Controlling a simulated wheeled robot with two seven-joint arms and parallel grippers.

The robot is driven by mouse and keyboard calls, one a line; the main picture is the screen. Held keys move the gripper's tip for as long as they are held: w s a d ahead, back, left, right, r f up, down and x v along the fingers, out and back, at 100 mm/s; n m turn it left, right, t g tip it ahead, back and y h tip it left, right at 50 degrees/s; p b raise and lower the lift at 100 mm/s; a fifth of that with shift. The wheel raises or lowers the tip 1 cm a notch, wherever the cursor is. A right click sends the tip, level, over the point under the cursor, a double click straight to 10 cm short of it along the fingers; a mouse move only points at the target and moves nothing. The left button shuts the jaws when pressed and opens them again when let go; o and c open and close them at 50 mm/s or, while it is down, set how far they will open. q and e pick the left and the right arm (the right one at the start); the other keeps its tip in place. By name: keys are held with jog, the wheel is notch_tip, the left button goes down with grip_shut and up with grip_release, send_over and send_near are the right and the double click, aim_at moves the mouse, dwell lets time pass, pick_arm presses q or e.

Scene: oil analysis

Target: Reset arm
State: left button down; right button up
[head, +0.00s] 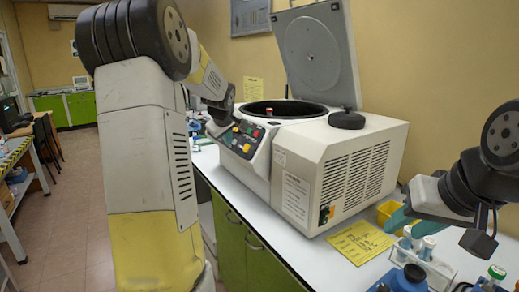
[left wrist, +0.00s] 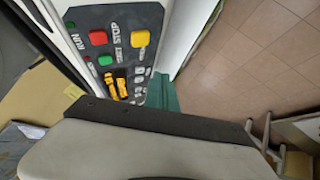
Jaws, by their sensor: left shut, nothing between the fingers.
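The centrifuge (head: 345,160) stands on the white bench with its lid (head: 318,52) raised. A small red-topped item (head: 269,112) shows in its dark chamber. My left arm reaches in from the left, with the dark wrist (head: 222,108) just left of the control panel (head: 240,138); its fingertips are hidden in the head view. In the left wrist view, teal finger (left wrist: 163,94) shows close to the panel's red and yellow buttons (left wrist: 112,39), shut and empty. My right gripper (head: 399,219) is at the right, teal finger over the bench; its opening is unclear.
A white rack of tubes (head: 438,268), a blue container (head: 405,279) and a yellow bin (head: 391,211) crowd the bench's right end. A yellow sheet (head: 360,242) lies before the centrifuge. The floor (head: 62,225) at left is open.

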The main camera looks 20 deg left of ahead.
pick_arm(q)
jog(key=s+d+m+h, duration=0.1)
jog(key=s+d+m, duration=0.3)
jog(key=s, duration=0.8)
jog(key=s+d+m+g+h, duration=0.1)
jog(key=s+d+m, duration=0.3)
jog(key=s+d, duration=0.5)
jog(key=s+d+m+g+h, duration=0.1)
jog(key=s+d+m, duration=0.3)
jog(key=s, duration=1)
jog(key=d+h, duration=0.1)
jog(key=d, duration=0.2)
jog(key=shift+s+f+h, duration=0.25)
jog(key=shift+s+h, duration=0.05)
jog(key=shift+s, duration=0.05)
dwell(3.7)
